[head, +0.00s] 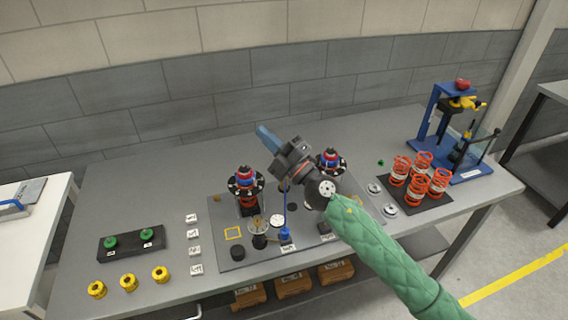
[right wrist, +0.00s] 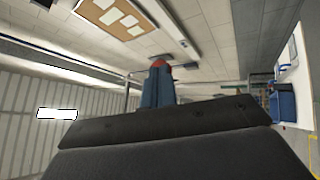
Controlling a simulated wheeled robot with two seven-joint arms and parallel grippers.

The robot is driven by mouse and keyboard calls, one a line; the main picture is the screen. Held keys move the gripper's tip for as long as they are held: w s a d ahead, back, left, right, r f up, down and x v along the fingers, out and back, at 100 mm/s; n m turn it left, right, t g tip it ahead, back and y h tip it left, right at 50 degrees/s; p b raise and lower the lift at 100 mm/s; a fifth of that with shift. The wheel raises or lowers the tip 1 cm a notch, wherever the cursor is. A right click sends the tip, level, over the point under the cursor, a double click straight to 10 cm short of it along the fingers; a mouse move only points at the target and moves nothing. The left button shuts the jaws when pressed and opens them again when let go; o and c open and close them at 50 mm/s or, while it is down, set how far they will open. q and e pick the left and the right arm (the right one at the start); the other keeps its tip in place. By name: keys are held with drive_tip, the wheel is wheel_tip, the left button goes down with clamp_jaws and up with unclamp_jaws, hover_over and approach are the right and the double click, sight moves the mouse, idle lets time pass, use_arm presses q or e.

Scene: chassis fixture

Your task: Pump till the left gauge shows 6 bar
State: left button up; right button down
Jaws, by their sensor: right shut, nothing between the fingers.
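My right gripper (head: 268,138) is raised above the grey fixture plate (head: 225,262), its blue fingers shut and empty, pointing up and to the left. In the right wrist view the shut fingers (right wrist: 158,88) point away with nothing held. A pale round dial (head: 258,226) stands on the plate, and a white disc (head: 277,220) is beside it. Their readings are too small to tell. A small blue part (head: 285,234) with a thin upright piece stands to their right; I cannot tell whether it is the pump. My left gripper is not in view.
Two red-and-blue strut units (head: 246,180) (head: 330,158) stand at the plate's back; my arm partly covers the right one. Orange springs (head: 421,162) and a blue press (head: 437,125) stand at right. Yellow rings (head: 129,282) and a black block (head: 131,244) lie left. The table's back left is clear.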

drive_tip(key=w+a+f+n+g+h, duration=0.2)
drive_tip(key=w+a+f+n+g, duration=0.25)
drive_tip(key=n+g, duration=0.6)
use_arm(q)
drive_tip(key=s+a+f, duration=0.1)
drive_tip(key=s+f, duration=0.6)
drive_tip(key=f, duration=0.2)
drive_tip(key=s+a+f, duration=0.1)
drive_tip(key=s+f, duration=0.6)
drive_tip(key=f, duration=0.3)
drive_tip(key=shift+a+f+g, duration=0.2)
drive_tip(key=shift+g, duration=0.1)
use_arm(e)
drive_tip(key=w+d+f+n+t+h, duration=0.1)
drive_tip(key=w+d+f+h, duration=0.3)
drive_tip(key=w+d+h, duration=0.5)
drive_tip(key=shift+w+d, duration=0.35)
drive_tip(key=shift+w, duration=0.15)
drive_tip(key=shift+f+t, duration=0.1)
drive_tip(key=shift+t, duration=0.15)
